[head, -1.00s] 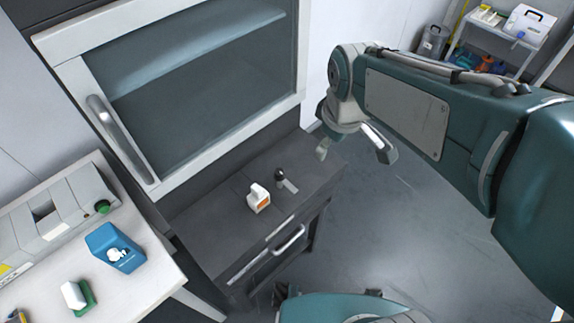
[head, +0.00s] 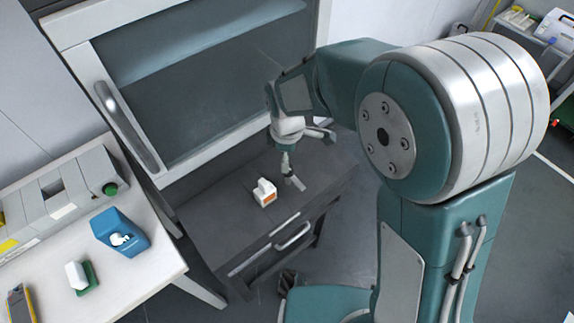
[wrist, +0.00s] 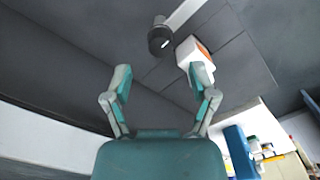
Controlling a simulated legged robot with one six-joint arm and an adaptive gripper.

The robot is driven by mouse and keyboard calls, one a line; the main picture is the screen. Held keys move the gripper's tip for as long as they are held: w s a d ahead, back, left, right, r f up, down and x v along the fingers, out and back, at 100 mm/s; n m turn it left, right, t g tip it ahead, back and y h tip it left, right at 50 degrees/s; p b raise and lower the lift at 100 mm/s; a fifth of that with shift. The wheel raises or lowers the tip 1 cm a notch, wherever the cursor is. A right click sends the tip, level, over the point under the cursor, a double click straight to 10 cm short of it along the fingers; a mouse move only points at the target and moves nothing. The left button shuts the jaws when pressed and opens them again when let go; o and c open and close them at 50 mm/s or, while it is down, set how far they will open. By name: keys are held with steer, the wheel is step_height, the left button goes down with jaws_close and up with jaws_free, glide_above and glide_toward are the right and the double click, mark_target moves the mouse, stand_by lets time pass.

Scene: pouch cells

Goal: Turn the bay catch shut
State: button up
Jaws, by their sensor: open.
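The catch shows in the wrist view as a dark round knob (wrist: 160,40) with a small white mark, beside a pale strip. In the head view only its pale bar (head: 297,183) shows clearly on the dark cabinet top; a finger covers the knob. My gripper (head: 302,148) is over the cabinet top by the catch. In the wrist view its two fingers (wrist: 161,78) are spread and empty, with the knob ahead between their lines. I cannot tell whether a finger touches it.
A white and orange block (head: 265,193) stands left of the catch, close to one finger in the wrist view. The cabinet front has a drawer handle (head: 293,236). A glazed hood (head: 190,90) rises behind. A white bench (head: 165,272) stands at left.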

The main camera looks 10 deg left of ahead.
mark_target(294, 177)
steer(key=shift+d+f, duration=0.15)
steer(key=shift+f, duration=2.1)
jaws_close()
